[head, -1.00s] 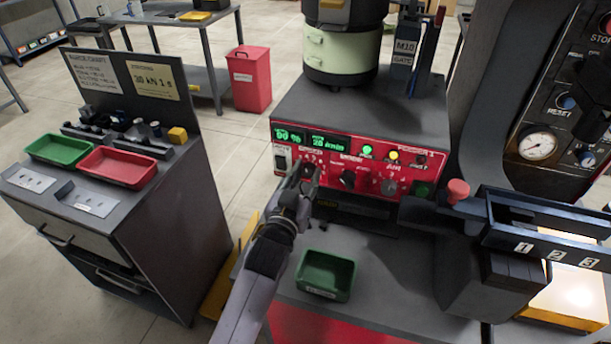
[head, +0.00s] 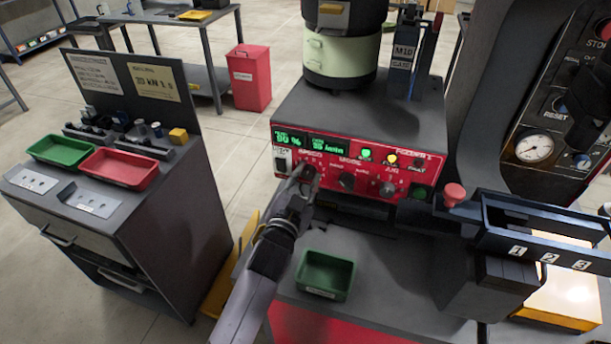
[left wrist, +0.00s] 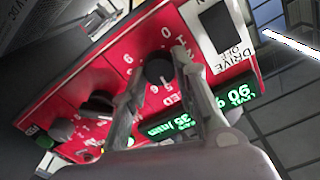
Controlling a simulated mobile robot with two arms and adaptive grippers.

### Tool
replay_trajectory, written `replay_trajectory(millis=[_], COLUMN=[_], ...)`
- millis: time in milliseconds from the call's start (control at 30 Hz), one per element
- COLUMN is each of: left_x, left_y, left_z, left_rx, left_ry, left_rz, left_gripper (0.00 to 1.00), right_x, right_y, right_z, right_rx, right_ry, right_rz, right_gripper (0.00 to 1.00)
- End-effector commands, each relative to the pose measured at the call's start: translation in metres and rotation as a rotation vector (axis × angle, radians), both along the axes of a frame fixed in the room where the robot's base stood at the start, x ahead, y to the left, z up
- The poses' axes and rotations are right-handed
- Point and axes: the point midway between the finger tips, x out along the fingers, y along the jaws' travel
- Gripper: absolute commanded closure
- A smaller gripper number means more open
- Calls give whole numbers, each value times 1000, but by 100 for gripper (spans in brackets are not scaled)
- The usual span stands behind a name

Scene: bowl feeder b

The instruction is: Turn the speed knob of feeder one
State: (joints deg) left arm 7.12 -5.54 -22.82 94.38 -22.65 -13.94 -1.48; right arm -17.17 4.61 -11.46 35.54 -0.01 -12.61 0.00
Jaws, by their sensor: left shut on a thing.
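Feeder one's red front panel (head: 330,172) faces me under its grey housing. The speed knob (left wrist: 158,72) is a small black knob in a white number ring, seen in the left wrist view. My left gripper (left wrist: 157,76) is shut on it, one finger on each side. In the head view my left gripper (head: 305,178) hides most of that knob. A green display (head: 307,143) above it shows two readings, a percentage and a per-minute value; the digits are blurred. My right gripper is not in view.
Beside the speed knob are a black knob (head: 347,181), a grey knob (head: 387,189) and a drive switch (head: 282,162). A green bin (head: 326,292) stands below the panel. A red mushroom button (head: 453,194) and a dark numbered rack (head: 535,225) stand right.

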Motion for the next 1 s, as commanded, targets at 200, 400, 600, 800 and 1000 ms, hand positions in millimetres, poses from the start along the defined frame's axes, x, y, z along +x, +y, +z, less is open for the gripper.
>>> replay_trajectory(millis=[200, 400, 600, 800, 1000], left_x=[0, 0, 0, 0, 0], left_y=[0, 0, 0, 0, 0], left_z=[0, 0, 0, 0, 0], left_rx=[98, 139, 146, 145, 145], left_ry=[-32, -46, -49, -48, -48], left_rz=[0, 0, 0, 0, 0], left_gripper=[100, 100, 100, 100, 62], right_x=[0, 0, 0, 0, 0], right_y=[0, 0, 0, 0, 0], right_z=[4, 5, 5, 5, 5], right_rx=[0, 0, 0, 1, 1], right_ry=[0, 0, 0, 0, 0], right_rz=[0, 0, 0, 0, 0], right_gripper=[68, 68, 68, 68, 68])
